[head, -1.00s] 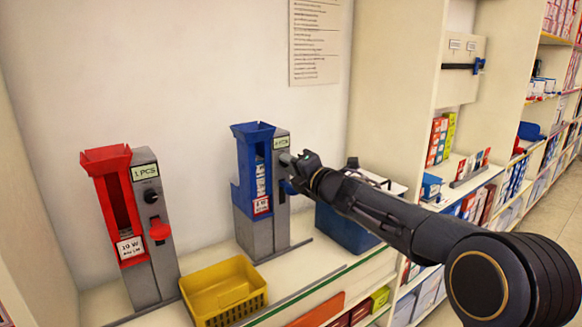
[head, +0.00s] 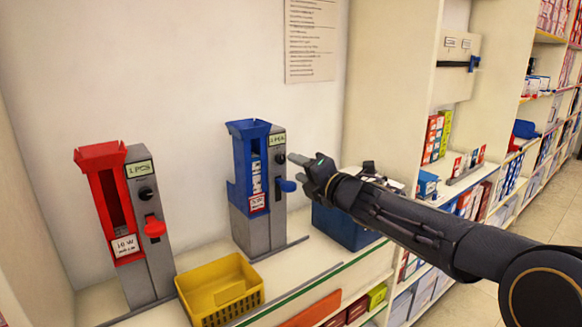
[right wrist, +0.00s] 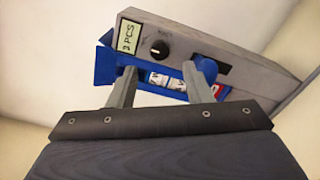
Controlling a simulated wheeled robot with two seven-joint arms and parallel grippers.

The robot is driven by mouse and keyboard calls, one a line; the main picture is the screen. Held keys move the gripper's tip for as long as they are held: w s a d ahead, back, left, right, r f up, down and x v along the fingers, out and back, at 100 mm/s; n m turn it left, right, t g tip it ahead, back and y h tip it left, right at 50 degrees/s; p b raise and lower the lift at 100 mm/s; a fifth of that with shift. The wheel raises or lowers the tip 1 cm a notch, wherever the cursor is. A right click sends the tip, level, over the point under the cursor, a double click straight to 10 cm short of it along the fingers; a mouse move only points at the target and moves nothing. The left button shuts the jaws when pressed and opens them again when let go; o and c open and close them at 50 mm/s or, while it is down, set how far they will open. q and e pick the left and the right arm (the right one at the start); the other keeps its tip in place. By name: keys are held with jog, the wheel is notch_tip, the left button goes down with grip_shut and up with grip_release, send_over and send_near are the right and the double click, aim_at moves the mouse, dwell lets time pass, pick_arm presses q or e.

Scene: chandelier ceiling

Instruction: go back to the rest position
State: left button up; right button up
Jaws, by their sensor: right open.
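My right arm comes in from the right in the head view. Its gripper (head: 299,167) is just right of the blue dispenser (head: 249,165), apart from its blue lever (head: 286,185). In the right wrist view the two fingers (right wrist: 160,90) are spread and empty, with the blue dispenser's grey panel (right wrist: 222,62), black knob (right wrist: 159,48) and blue lever (right wrist: 206,68) beyond them. The dispenser holds small white packs. My left gripper is not in view.
A red dispenser (head: 103,157) with a red lever stands at the left. A yellow basket (head: 222,288) sits on the shelf in front. A blue bin (head: 343,226) is under my right forearm. Stocked shelves (head: 480,190) line the right side; the floor shows at far right.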

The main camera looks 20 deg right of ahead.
jog(key=shift+v, duration=1.1)
jog(key=s+d+f+m+g+h, duration=0.25)
jog(key=s+d+f+m, duration=0.2)
jog(key=s+m, duration=0.4)
jog(key=s+d+f+m+g+h, duration=0.2)
jog(key=s+d+f+m+h, duration=0.25)
jog(key=s+m, duration=0.45)
jog(key=s+a+f+m+g+y, duration=0.25)
jog(key=s+a+f+m, duration=0.35)
jog(key=s, duration=0.4)
jog(key=s+a+f+m+g+y, duration=0.2)
jog(key=s+a+f+m+g, duration=0.25)
jog(key=s+f, duration=0.55)
notch_tip(320, 180, up, 15)
jog(key=p, duration=1.3)
jog(key=shift+a, duration=0.3)
